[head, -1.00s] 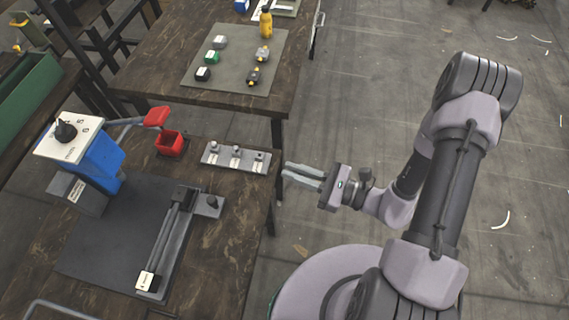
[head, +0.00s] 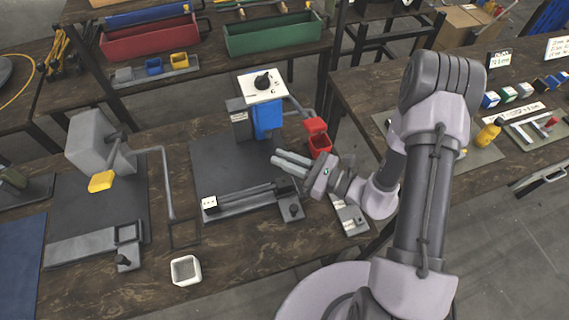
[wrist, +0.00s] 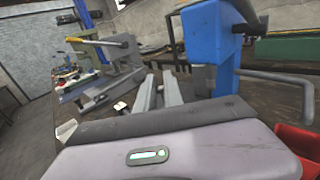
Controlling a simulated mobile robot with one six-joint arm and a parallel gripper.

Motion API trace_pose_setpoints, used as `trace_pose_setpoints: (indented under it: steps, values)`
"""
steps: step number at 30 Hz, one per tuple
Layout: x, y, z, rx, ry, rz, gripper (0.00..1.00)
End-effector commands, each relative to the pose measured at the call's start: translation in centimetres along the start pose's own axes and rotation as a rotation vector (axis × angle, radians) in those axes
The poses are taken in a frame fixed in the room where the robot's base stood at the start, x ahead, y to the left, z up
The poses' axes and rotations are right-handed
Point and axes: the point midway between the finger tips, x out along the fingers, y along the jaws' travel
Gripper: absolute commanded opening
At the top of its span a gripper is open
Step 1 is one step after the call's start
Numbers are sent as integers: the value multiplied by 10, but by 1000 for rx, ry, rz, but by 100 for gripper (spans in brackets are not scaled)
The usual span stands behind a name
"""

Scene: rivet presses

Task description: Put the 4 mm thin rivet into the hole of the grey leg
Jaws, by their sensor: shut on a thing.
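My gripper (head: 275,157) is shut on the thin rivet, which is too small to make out. Its fingers point left, in front of the blue press (head: 267,118), above the right end of the press's fixture. They also show in the wrist view (wrist: 159,84). A long grey bar, seemingly the grey leg (head: 248,196), lies in the fixture, with a white-labelled block (head: 209,203) at its left end. Its hole cannot be made out. The pale rivet plate (head: 349,214) is at the right, partly hidden by my wrist.
A red bin (head: 319,145) stands close behind my gripper. A small white cup (head: 186,270) is near the front edge. Red and green troughs (head: 275,34) are at the back.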

Motion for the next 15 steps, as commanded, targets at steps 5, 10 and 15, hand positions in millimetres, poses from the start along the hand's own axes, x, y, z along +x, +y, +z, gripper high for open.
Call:
trace_pose_setpoints:
  steps: [5,10,15]
  values:
    - [0,0,0,0,0,-1,0]
    - [0,0,0,-1,0,-2,0]
    - [0,0,-8,-3,0,-5,0]
